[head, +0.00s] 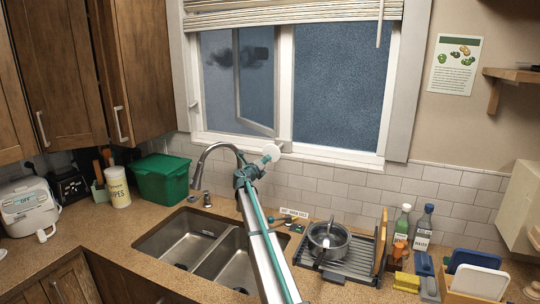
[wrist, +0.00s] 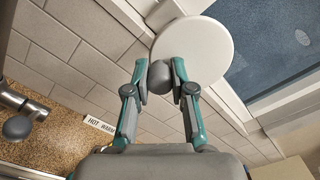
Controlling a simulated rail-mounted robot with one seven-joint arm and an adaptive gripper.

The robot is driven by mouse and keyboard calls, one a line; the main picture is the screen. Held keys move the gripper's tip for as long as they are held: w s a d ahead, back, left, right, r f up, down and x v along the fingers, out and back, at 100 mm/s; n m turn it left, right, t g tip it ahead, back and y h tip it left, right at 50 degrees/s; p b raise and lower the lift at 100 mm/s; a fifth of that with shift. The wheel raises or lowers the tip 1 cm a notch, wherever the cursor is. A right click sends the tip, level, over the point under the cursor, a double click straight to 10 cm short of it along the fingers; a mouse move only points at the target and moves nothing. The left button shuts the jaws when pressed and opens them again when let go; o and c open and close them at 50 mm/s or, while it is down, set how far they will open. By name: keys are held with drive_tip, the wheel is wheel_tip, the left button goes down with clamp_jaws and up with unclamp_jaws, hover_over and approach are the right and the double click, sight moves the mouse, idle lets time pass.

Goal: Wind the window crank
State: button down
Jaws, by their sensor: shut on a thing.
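The window (head: 340,80) is in the back wall above the sink. Its left sash (head: 257,128) stands angled out of its frame, partly open. The crank shows as a round white disc (wrist: 197,50) with a grey ball knob (wrist: 160,77); the disc also shows in the head view (head: 271,152) at the sill. My gripper (wrist: 171,72) is shut on the grey knob, one finger on each side of it, in front of the disc. In the head view my gripper (head: 258,166) is small, and the knob is hidden there.
The tap (head: 213,148) curves up just left of my gripper, over the double sink (head: 190,238). A pot (head: 328,236) on a dish rack (head: 345,262) stands to the right. A green bin (head: 160,180) is at left. A blind (head: 290,15) hangs above.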

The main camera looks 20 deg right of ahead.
drive_tip(key=n, duration=0.3)
drive_tip(key=s+d+n, duration=0.1)
drive_tip(key=shift+f+n, duration=0.35)
drive_tip(key=shift+n, duration=0.05)
drive_tip(key=c, duration=0.9)
unclamp_jaws()
drive_tip(key=shift+a, duration=0.1)
drive_tip(key=v, duration=0.5)
